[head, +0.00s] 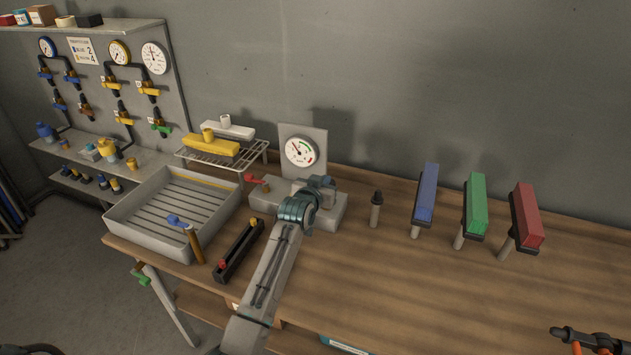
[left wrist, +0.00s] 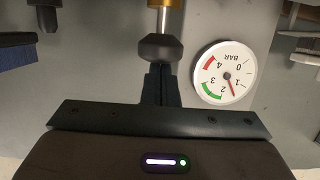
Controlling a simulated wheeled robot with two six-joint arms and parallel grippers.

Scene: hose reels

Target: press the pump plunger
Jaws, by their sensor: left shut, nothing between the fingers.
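In the left wrist view, which is upside down, the pump plunger (left wrist: 160,46) is a round black knob on a short metal rod under a brass collar. My left gripper (left wrist: 160,88) is shut and empty, its fingertips at the knob's top end. I cannot tell whether they touch. There my left arm and left gripper (head: 324,184) are over the grey pump body (head: 333,218) and hide the plunger.
A red-handled valve (head: 254,179) sits at the pump's left. A black-tipped peg (head: 376,208) and blue (head: 425,192), green (head: 475,204) and red (head: 526,217) blocks stand right. The front right is mostly clear.

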